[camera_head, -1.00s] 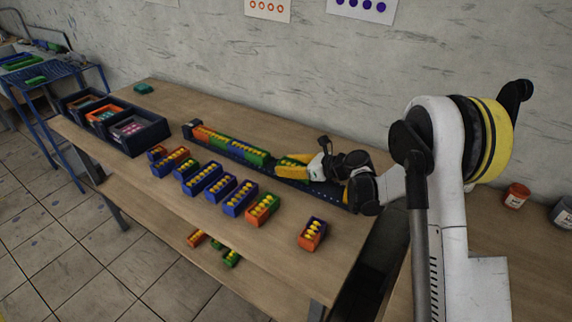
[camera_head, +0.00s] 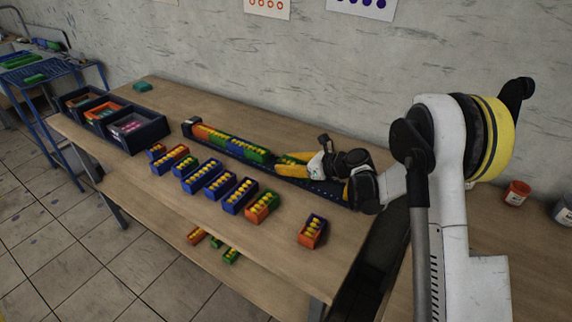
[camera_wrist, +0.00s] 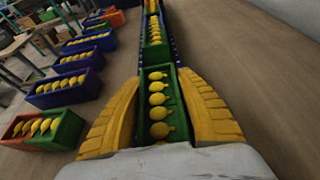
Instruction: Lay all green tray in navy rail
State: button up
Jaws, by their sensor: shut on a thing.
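The navy rail (camera_head: 322,187) runs along the table towards the wall and holds a row of orange, green and blue trays with yellow balloons. My gripper (camera_head: 291,158) is over the rail's nearer part, to the right of that row. In the wrist view my gripper (camera_wrist: 160,78) is shut on a green tray (camera_wrist: 178,112) holding a line of yellow balloons. This tray lies lengthwise in line with the rail, close to another green tray (camera_wrist: 152,55) farther along. Whether it rests fully on the rail floor I cannot tell.
Several loose trays stand in front of the rail, including blue ones (camera_head: 239,196), an orange-and-green one (camera_head: 263,207) and an orange-and-blue one (camera_head: 312,232). A dark three-part bin (camera_head: 140,139) stands at the left. Orange and green trays (camera_head: 231,256) sit on the lower shelf.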

jog(key=o, duration=1.2)
jog(key=v, duration=1.2)
jog(key=s+d+r+n+g+h, duration=0.1)
jog(key=s+r+n+h, duration=0.6)
jog(key=s+n, duration=0.6)
jog(key=s+d+n+h, duration=0.2)
jog(key=s+n, duration=0.4)
jog(key=s, duration=0.3)
jog(key=s+d+n+h, duration=0.2)
jog(key=s+d+n, duration=0.3)
jog(key=s, duration=0.4)
jog(key=shift+d+r+n+t, duration=0.15)
jog(key=shift+r+n+t, duration=0.15)
jog(key=shift+n, duration=0.1)
